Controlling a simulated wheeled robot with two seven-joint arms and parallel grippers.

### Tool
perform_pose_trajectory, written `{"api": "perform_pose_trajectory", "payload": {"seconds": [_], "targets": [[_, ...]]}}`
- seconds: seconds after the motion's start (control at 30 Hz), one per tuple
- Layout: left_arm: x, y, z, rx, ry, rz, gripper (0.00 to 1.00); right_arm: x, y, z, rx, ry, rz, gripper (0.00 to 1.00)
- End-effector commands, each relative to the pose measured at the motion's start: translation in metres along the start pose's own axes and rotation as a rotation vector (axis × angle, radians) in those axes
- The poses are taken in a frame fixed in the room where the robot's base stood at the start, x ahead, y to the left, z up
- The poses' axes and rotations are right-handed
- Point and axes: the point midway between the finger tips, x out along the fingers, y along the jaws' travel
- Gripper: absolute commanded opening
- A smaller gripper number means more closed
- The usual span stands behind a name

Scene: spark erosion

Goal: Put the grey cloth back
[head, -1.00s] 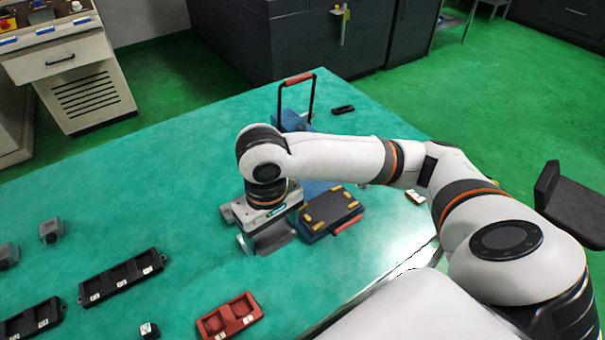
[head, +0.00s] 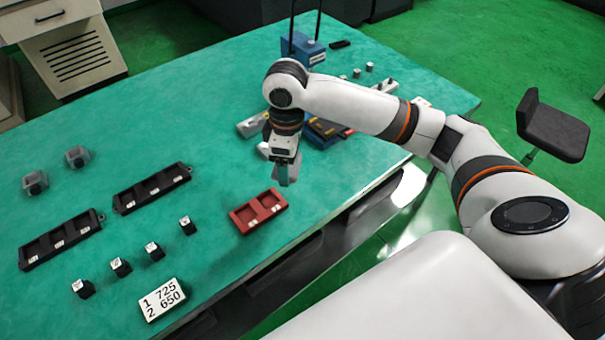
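I cannot make out a grey cloth for certain in the head view. My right gripper (head: 285,172) points down over the green table (head: 215,120), between the red two-pocket tray (head: 258,212) and a dark blue case (head: 322,134). It shows nearly edge-on, with a small grey patch at its tips. I cannot tell whether that is its fingers or a bit of cloth, nor whether it is open. My arm hides part of the case and the table behind it. My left gripper is out of view.
Black trays (head: 152,188) (head: 60,240) lie at left, with several small dark blocks (head: 187,226) and a number card (head: 162,299) in front. Two grey blocks (head: 77,157) (head: 35,183) stand behind. A blue handled item (head: 303,48) is at the back.

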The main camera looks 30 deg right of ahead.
Motion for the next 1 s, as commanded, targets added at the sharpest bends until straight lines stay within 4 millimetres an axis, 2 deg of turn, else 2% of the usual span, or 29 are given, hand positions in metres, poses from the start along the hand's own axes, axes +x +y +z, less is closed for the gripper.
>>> {"api": "perform_pose_trajectory", "payload": {"seconds": [0.03,0.07,0.17,0.4,0.5,0.63,0.83,1.0], "targets": [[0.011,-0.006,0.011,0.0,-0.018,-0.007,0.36,0.014,-0.013,0.0,-0.085,0.002,0.002,0.58],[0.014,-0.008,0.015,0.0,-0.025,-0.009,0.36,0.019,-0.02,-0.001,-0.143,0.002,0.002,0.58],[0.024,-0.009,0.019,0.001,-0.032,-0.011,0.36,0.034,-0.043,-0.003,-0.334,0.002,0.001,0.58],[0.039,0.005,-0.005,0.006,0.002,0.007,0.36,0.062,-0.086,-0.012,-0.696,0.006,0.004,0.58],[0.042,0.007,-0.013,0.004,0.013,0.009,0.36,0.067,-0.095,-0.015,-0.783,0.007,0.005,0.58],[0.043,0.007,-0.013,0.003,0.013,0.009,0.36,0.075,-0.1,-0.018,-0.837,0.009,0.008,0.58],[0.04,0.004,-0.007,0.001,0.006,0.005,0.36,0.112,-0.1,-0.019,-0.846,0.011,0.01,0.58],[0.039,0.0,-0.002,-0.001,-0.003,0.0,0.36,0.131,-0.1,-0.018,-0.847,0.009,0.008,0.58]]}}
